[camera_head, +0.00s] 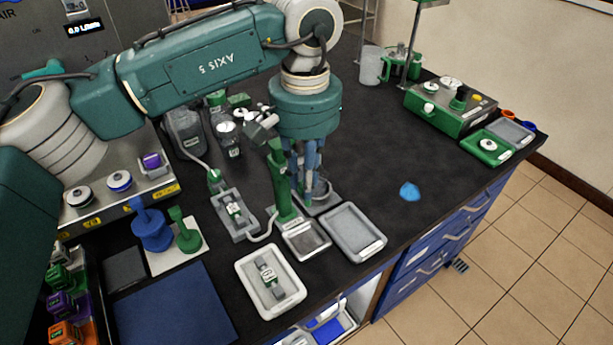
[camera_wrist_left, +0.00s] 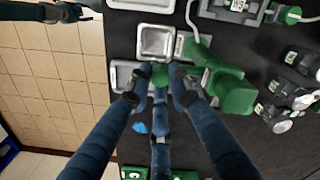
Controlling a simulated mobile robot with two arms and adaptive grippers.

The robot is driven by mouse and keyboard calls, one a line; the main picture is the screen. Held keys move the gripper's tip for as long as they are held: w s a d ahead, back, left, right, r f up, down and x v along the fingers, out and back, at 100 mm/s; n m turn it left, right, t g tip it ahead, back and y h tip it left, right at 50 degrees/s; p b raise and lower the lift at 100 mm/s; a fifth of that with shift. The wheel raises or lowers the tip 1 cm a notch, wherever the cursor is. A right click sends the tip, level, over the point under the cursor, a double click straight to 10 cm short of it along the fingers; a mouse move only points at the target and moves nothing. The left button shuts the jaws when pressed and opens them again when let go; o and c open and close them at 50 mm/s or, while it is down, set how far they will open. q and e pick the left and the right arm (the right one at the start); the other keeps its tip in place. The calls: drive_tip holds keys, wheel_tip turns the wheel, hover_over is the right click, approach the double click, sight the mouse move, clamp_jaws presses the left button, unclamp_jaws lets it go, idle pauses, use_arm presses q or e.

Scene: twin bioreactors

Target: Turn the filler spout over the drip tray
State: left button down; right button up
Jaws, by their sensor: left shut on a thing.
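The fingers hide much of the spout. The spout end lies beside the drip tray's lower edge in the wrist view. My right gripper (camera_wrist_left: 68,12) shows only partly, over the floor.
A grey tray (camera_head: 353,232) lies right of the drip tray. A white tray with a small bottle (camera_head: 268,278) lies in front. A hose (camera_head: 264,237) runs from the filler to a grey holder (camera_head: 235,213). A blue crumpled piece (camera_head: 409,191) lies on clear bench to the right.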

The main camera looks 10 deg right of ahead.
use_arm(q)
drive_tip(key=shift+w+a+r, duration=0.1)
drive_tip(key=shift+a+r, duration=0.1)
drive_tip(key=shift+a, duration=0.05)
use_arm(e)
drive_tip(key=shift+a+f, duration=0.1)
drive_tip(key=shift+a, duration=0.1)
use_arm(q)
drive_tip(key=c, duration=1.6)
unclamp_jaws()
drive_tip(key=shift+f, duration=0.15)
use_arm(e)
drive_tip(key=shift+a, duration=0.1)
use_arm(q)
drive_tip(key=shift+m, duration=0.3)
wheel_tip(320, 180, up, 12)
drive_tip(key=shift+a, duration=0.1)
